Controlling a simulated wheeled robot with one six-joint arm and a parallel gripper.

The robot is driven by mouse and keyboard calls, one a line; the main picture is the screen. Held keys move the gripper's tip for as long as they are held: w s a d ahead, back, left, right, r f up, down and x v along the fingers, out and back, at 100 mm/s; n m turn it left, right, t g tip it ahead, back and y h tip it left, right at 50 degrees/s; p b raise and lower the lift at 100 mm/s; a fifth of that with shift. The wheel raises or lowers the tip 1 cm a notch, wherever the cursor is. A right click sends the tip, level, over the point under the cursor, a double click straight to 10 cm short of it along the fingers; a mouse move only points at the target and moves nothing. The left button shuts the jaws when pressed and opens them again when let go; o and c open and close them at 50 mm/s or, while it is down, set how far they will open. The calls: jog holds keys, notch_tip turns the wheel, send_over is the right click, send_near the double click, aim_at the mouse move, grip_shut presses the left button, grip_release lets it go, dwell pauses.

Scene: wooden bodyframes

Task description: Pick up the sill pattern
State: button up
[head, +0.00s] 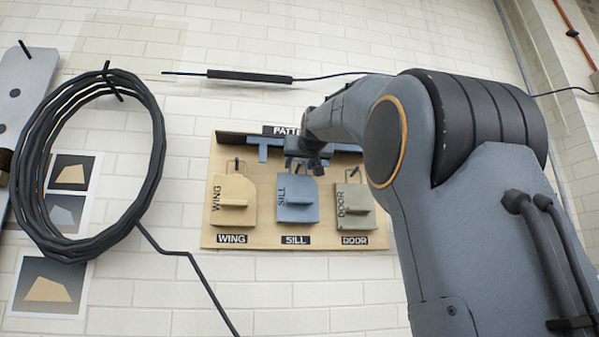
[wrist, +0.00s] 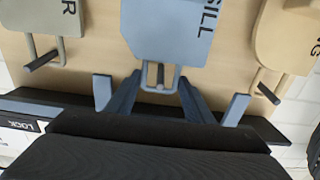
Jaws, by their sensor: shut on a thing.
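The sill pattern (head: 297,200) is a blue-grey plate lettered SILL, upright on the middle of a light wooden board, above the SILL label. It also shows upside down in the wrist view (wrist: 165,28), with a wire loop at its top end. My gripper (head: 307,165) is at the top of the plate. In the wrist view its two dark fingers (wrist: 159,80) are shut on the loop from both sides. A dark hook peg (wrist: 153,76) shows inside the loop. Whether the loop still bears on the peg I cannot tell.
The wing pattern (head: 233,195) hangs left and the door pattern (head: 354,205) right, both close by. A dark rail (head: 235,138) with blue-grey tabs (head: 263,152) runs along the board's top. A black cable coil (head: 155,165) hangs farther left.

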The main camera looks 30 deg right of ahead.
jog(key=b+v, duration=0.7)
jog(key=v, duration=1.1)
jog(key=w+a+f+n+y, duration=0.25)
jog(key=w+a+f, duration=0.65)
jog(key=w+f, duration=0.45)
jog(key=w+a+f+n+y, duration=0.15)
jog(key=w+a+f, duration=0.25)
jog(key=a+f, duration=0.4)
jog(key=w+a+f+y, duration=0.3)
jog(key=w+a+f, duration=0.1)
jog(key=a+f, duration=0.5)
jog(key=s+a+f+n+g+y, duration=0.1)
jog(key=s+a+f+n+y, duration=0.3)
jog(key=a+f, duration=0.95)
jog(key=s+a+f+n+g+y, duration=0.1)
jog(key=s+a+f+y, duration=0.3)
jog(key=a+f, duration=1)
notch_tip(320, 180, down, 11)
jog(key=s+h+p, duration=0.1)
jog(key=shift+s+d+p, duration=0.2)
jog(key=shift+d+p, duration=0.1)
jog(key=shift+d, duration=0.2)
jog(key=shift+f, duration=0.1)
